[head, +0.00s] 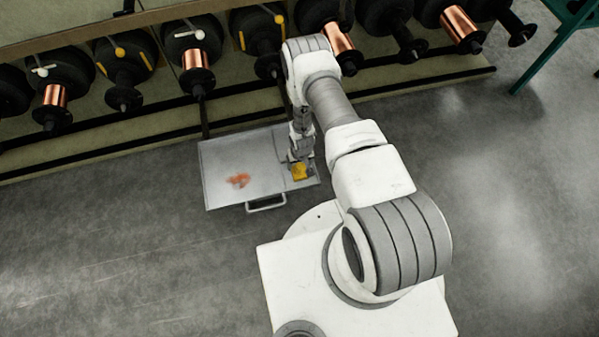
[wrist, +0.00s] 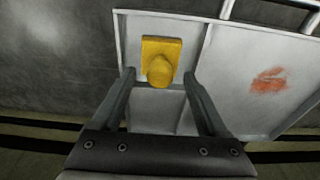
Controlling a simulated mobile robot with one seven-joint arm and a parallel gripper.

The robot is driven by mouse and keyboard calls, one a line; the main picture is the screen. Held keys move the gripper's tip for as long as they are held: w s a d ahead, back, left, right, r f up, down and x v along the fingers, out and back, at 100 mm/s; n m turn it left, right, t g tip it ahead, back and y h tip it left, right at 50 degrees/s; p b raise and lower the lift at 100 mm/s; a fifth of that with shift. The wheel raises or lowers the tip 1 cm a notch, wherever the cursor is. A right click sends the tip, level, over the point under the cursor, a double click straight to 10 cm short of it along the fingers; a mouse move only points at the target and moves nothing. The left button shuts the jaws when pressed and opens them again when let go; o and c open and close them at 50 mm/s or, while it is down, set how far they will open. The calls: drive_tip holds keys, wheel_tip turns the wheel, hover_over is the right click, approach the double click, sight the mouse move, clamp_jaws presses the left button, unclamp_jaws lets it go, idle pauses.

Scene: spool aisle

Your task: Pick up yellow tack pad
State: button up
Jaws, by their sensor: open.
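The yellow tack pad (head: 299,171) lies in the narrow right compartment of a grey metal tray (head: 222,165) on the floor. In the wrist view the yellow tack pad (wrist: 162,48) is a square plate with a rounded knob, just beyond my fingertips and roughly centred between them. My gripper (wrist: 160,76) is open and empty, its two fingers spread wide. In the head view my gripper (head: 300,158) hangs over the right part of the tray, close above the pad. Whether the fingers touch the tray cannot be told.
An orange-red smudge (head: 238,180) marks the tray's larger compartment. The tray has a front handle (head: 266,203). A rack with black spools and copper wire reels (head: 195,59) stands behind. A green stand (head: 556,40) is at the upper right. Floor at left and right is clear.

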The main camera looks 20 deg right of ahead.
sight(300, 166)
drive_tip(key=f, duration=0.1)
drive_tip(key=f+b, duration=0.1)
drive_tip(key=f, duration=0.1)
drive_tip(key=shift+w+f, duration=0.2)
drive_tip(key=shift+f, duration=0.05)
drive_tip(key=shift+r, duration=0.1)
clamp_jaws()
